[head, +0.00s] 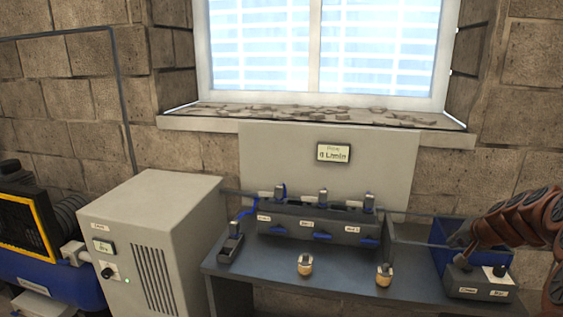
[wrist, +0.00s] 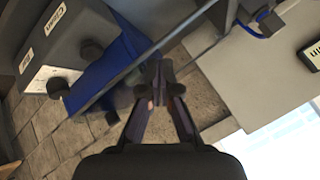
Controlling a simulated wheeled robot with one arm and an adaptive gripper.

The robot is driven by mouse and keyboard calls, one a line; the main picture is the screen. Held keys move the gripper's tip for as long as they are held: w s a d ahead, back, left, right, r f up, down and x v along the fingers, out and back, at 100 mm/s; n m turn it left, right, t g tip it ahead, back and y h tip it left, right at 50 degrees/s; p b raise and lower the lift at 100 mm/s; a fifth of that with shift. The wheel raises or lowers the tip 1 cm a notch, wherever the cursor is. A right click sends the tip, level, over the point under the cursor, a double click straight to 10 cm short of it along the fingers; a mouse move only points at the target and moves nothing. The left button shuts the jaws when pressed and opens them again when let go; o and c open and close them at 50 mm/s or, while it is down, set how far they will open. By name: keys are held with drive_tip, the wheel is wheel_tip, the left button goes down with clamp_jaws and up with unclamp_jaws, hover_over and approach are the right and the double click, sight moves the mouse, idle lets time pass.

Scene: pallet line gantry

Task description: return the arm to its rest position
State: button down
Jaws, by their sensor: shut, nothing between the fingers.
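My arm (head: 515,220) comes in from the right edge of the head view and reaches over the right end of the bench. Its end is low beside the blue bin and the grey control box; the gripper is hard to make out there. In the wrist view my gripper (wrist: 160,82) has its fingers together, with nothing held. The blue bin (wrist: 122,50) lies just left of the fingers in that view, close to them. Whether they touch it I cannot tell.
The grey control box (head: 480,283) with two knobs stands at the bench's right end. A thin rail (head: 415,243) runs beside the bin. A dark manifold (head: 310,224) with several valves sits mid-bench (head: 340,265). Two small brass-coloured pieces stand in front. A grey cabinet (head: 150,215) stands left.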

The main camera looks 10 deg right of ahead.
drive_tip(key=s+a+n+g+y, duration=0.15)
drive_tip(key=s+a, duration=0.25)
drive_tip(key=a, duration=0.6)
drive_tip(key=s+a+n+g+y, duration=0.1)
drive_tip(key=s+a+n+g, duration=0.2)
drive_tip(key=a, duration=0.7)
drive_tip(key=s+a+n+y, duration=0.15)
drive_tip(key=s+a, duration=0.35)
drive_tip(key=a, duration=0.5)
drive_tip(key=s+a+f+n+g+h, duration=0.1)
drive_tip(key=s+a+n+g, duration=0.1)
drive_tip(key=s, duration=1.1)
drive_tip(key=s+a+f+n+g+h, duration=0.1)
drive_tip(key=s+a+g, duration=0.3)
drive_tip(key=s, duration=1)
drive_tip(key=shift+a+n+h, duration=0.35)
drive_tip(key=shift+n+h, duration=0.25)
drive_tip(key=shift+w+f, duration=0.1)
